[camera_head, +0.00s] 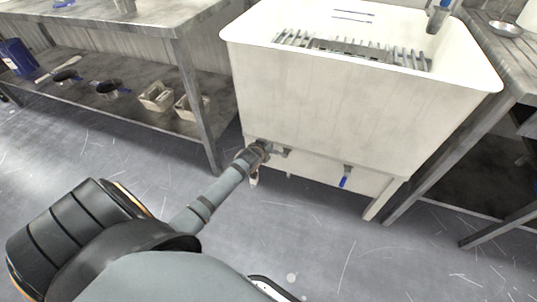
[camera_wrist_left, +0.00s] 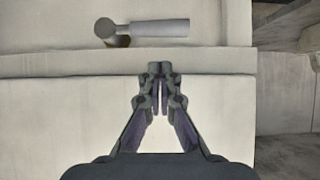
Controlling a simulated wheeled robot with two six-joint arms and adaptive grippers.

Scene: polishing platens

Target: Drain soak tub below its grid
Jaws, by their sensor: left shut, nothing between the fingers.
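The soak tub (camera_head: 320,110) is a large off-white basin on legs, right of centre in the head view. Its slatted grey grid (camera_head: 350,50) shows inside; I cannot tell the water level. A valve with a blue lever (camera_head: 345,177) hanging down is on the lower front. A small grey fitting (camera_head: 284,153) is further left, just right of my left gripper (camera_head: 262,150). In the left wrist view a grey round-ended handle (camera_wrist_left: 145,28) lies horizontal on the tub's face, above the shut fingertips of my left gripper (camera_wrist_left: 159,75). The fingers hold nothing. My right gripper is out of view.
A metal bench (camera_head: 150,15) with a low shelf holding pans and small boxes (camera_head: 157,96) stands at left. Another bench (camera_head: 515,60) with a round dish (camera_head: 505,28) stands at right. A grey spout (camera_head: 437,18) is over the tub's back right. The floor in front is clear.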

